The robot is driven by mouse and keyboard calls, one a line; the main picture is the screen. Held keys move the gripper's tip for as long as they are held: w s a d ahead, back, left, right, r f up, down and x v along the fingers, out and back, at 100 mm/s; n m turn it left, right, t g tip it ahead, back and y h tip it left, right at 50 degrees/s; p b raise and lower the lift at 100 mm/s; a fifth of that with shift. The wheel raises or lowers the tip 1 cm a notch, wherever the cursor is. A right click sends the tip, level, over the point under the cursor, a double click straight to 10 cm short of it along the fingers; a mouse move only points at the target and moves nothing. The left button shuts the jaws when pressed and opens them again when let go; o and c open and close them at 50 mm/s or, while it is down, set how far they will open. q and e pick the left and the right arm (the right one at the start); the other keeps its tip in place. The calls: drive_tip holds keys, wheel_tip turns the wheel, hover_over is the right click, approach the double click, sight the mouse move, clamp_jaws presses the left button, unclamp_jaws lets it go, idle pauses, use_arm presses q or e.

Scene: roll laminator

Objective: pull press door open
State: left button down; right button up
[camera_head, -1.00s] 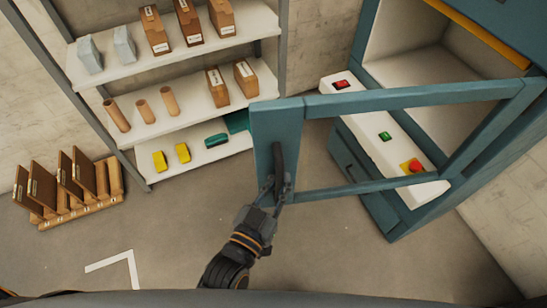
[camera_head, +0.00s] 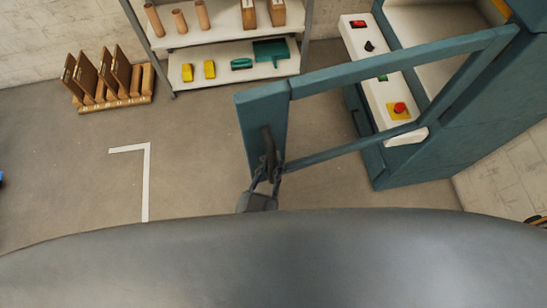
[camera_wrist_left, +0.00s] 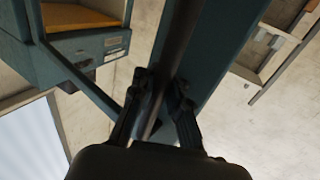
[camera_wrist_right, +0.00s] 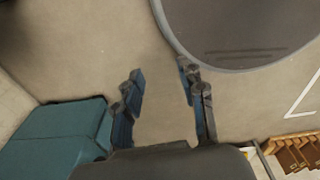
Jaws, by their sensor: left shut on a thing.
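The press door (camera_head: 400,70) is a teal open frame with a wide panel at its left end. It stands swung out from the teal press (camera_head: 455,130), joined at the right. A dark bar handle (camera_head: 267,143) is on the wide panel. My left gripper (camera_head: 267,178) is shut on the handle's lower part. In the left wrist view, the handle (camera_wrist_left: 172,55) runs between the fingers of my left gripper (camera_wrist_left: 163,85). My right gripper (camera_wrist_right: 160,78) is open and empty over the floor in the right wrist view and is not in the head view.
A white control panel (camera_head: 372,75) with red, black and green controls and a red-on-yellow button stands behind the door. A shelf (camera_head: 220,62) with cylinders and yellow and green items is at the back. A wooden rack (camera_head: 115,103) stands left. The floor between is clear.

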use_arm(q)
drive_tip(key=shift+a, duration=0.15)
drive_tip(key=shift+w, duration=0.1)
use_arm(e)
drive_tip(key=shift+w+a, duration=0.1)
drive_tip(key=shift+a, duration=0.45)
use_arm(q)
drive_tip(key=c, duration=1.3)
unclamp_jaws()
drive_tip(key=shift+a, duration=0.2)
drive_tip(key=shift+s+d, duration=0.1)
drive_tip(key=shift+s, duration=0.15)
drive_tip(key=v, duration=1.2)
use_arm(e)
drive_tip(key=shift+d, duration=0.3)
use_arm(q)
drive_tip(key=shift+w+r, duration=0.1)
